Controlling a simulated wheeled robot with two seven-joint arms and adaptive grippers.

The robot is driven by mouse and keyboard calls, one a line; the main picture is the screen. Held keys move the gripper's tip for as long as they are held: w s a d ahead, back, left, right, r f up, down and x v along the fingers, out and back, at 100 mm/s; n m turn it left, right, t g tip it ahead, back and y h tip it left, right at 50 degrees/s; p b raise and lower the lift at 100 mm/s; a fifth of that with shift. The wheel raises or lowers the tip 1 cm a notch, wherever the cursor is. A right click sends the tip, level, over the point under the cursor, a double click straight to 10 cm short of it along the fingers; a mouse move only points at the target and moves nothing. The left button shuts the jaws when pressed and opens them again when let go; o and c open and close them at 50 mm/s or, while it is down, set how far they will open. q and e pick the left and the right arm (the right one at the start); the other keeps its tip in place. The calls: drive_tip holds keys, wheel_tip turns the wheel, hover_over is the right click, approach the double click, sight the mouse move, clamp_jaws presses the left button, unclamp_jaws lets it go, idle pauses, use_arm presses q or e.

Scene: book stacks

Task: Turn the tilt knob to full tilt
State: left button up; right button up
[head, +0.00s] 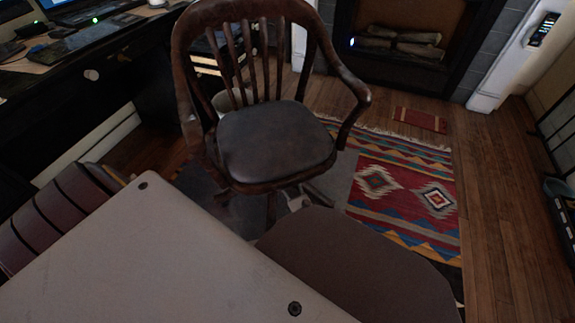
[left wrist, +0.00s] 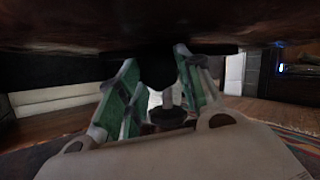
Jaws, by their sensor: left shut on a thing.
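A dark wooden armchair with a slatted back and dark seat (head: 275,140) stands in the middle of the head view. The seat's dark underside (left wrist: 110,30) fills the top of the left wrist view. My left gripper (left wrist: 158,82) is under it, its two green-padded fingers on either side of a dark rounded piece, the tilt knob (left wrist: 157,66). The fingers are shut on the knob; its markings and turn angle are too dark to read. In the head view the knob and my left gripper are hidden. My right gripper is in neither view.
A dark desk (head: 60,68) with electronics stands at the left. A fireplace (head: 400,45) is behind the chair. A patterned rug (head: 405,190) lies on the wooden floor to the right, where there is open floor (head: 500,200).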

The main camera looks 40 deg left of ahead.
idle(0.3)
use_arm(q)
drive_tip(key=o, duration=1)
drive_tip(key=shift+o, duration=0.2)
drive_tip(key=shift+m, duration=0.3)
drive_tip(key=shift+s+a+m+t+h, duration=0.1)
drive_tip(key=shift+m+t+h, duration=0.5)
drive_tip(key=shift+m, duration=0.9)
drive_tip(key=shift+s+a+m+t+h, duration=0.1)
drive_tip(key=shift+m+t+h, duration=0.3)
drive_tip(key=shift+m+t, duration=0.75)
drive_tip(key=shift+m, duration=1.05)
